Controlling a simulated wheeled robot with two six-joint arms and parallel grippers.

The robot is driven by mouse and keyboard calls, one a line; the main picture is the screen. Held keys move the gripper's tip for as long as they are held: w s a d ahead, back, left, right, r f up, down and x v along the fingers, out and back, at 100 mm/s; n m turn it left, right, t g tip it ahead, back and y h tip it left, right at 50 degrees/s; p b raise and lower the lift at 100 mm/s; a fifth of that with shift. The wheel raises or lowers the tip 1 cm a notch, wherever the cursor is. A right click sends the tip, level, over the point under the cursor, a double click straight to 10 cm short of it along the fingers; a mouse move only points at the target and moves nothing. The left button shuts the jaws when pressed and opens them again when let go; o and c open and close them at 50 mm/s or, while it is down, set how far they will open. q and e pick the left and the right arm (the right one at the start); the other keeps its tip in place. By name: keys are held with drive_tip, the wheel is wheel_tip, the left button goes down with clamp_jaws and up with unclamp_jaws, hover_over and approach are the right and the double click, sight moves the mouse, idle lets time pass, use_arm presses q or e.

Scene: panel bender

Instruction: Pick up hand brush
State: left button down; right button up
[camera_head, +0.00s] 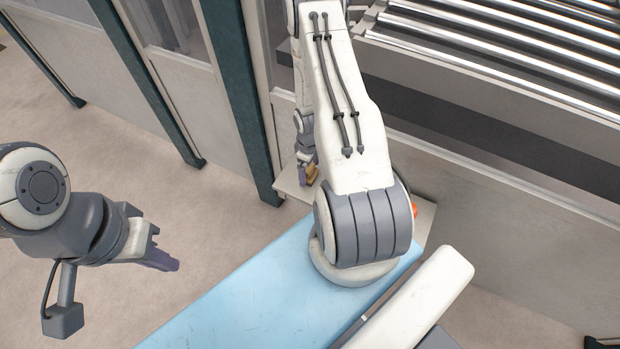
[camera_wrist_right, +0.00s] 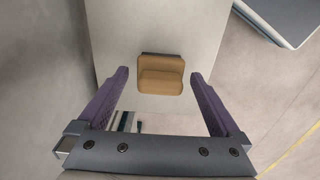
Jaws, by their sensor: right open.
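The hand brush (camera_wrist_right: 160,82) is a tan block with a dark strip along its far edge. It lies on a pale table (camera_wrist_right: 130,25) in the right wrist view. My right gripper (camera_wrist_right: 159,76) is open, with its two purple fingers on either side of the brush and gaps between them and it. In the head view, a small tan part of the brush (camera_head: 313,173) shows beside the right gripper (camera_head: 303,176); my right arm hides much of the table. My left gripper (camera_head: 166,260) hangs over the floor at the left, away from the brush; its finger gap is unclear.
A machine with shiny rollers (camera_head: 500,50) and a grey side stands behind the table. Dark-green posts (camera_head: 240,90) and pale panels stand at the left. A small orange-red thing (camera_head: 414,210) shows past my right arm. The floor at left (camera_head: 80,140) is clear.

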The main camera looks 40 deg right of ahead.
sight(310, 167)
drive_tip(key=shift+f, duration=0.25)
drive_tip(key=c, duration=1.5)
drive_tip(key=shift+r, duration=0.15)
wheel_tip(310, 167, up, 3)
drive_tip(key=p, duration=0.3)
drive_tip(key=shift+r+p, duration=0.7)
drive_tip(key=shift+p, duration=0.2)
drive_tip(key=s+b, duration=0.1)
drive_tip(key=s+d+b, duration=0.1)
drive_tip(key=b, duration=0.1)
drive_tip(key=shift+s+d+r, duration=0.1)
drive_tip(key=shift+r, duration=0.05)
drive_tip(key=s+d+r, duration=0.1)
drive_tip(key=s+r, duration=0.1)
drive_tip(key=s+d+r, duration=0.1)
drive_tip(key=s+r, duration=0.1)
drive_tip(key=s, duration=0.1)
drive_tip(key=s+d+r, duration=0.2)
drive_tip(key=s, duration=0.1)
drive_tip(key=shift+s+d, duration=0.1)
